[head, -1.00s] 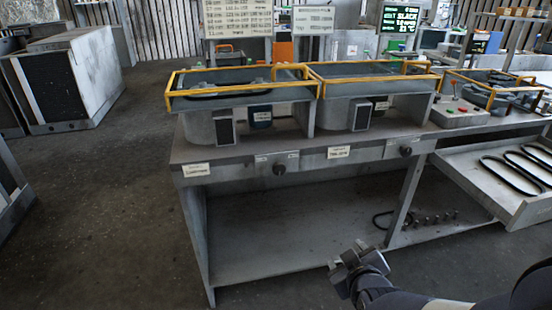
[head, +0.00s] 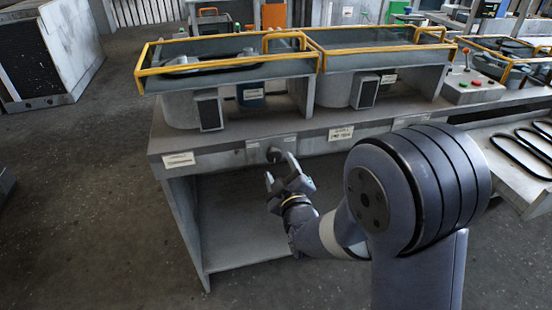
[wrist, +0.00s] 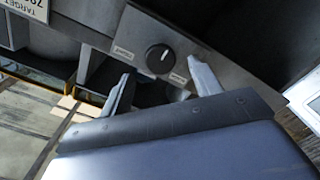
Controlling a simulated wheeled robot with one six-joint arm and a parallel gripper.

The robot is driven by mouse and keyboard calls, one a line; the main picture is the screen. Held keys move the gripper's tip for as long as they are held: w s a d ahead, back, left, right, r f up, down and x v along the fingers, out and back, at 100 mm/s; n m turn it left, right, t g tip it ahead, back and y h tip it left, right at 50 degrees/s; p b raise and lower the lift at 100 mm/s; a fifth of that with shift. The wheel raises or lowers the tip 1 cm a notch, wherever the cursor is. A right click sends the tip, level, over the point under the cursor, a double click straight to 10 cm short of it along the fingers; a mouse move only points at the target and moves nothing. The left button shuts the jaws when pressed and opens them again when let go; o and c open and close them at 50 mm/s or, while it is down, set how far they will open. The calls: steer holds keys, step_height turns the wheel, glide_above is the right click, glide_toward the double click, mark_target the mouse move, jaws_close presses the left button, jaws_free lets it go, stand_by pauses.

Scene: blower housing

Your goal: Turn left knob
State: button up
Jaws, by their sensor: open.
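The left knob (head: 274,155) is a dark round knob on the front edge of the grey bench, below the left housing. In the wrist view the knob (wrist: 159,58) has a pale pointer line and sits on a grey plate (wrist: 190,60) between two small labels. My gripper (head: 279,168) is open and empty, just in front of and slightly below the knob, apart from it. In the wrist view the two fingers of my gripper (wrist: 163,75) stand on either side below the knob. The right knob is hidden behind my arm in the head view.
Two yellow-railed housings (head: 228,66) stand on the bench (head: 205,139). The floor at left (head: 80,190) is clear.

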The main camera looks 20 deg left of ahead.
mark_target(275, 159)
steer(key=shift+x, duration=2.2)
steer(key=c, duration=1)
steer(key=shift+o, duration=0.2)
steer(key=shift+f+m+b, duration=0.2)
steer(key=shift+m+b, duration=0.2)
steer(key=shift+b, duration=0.2)
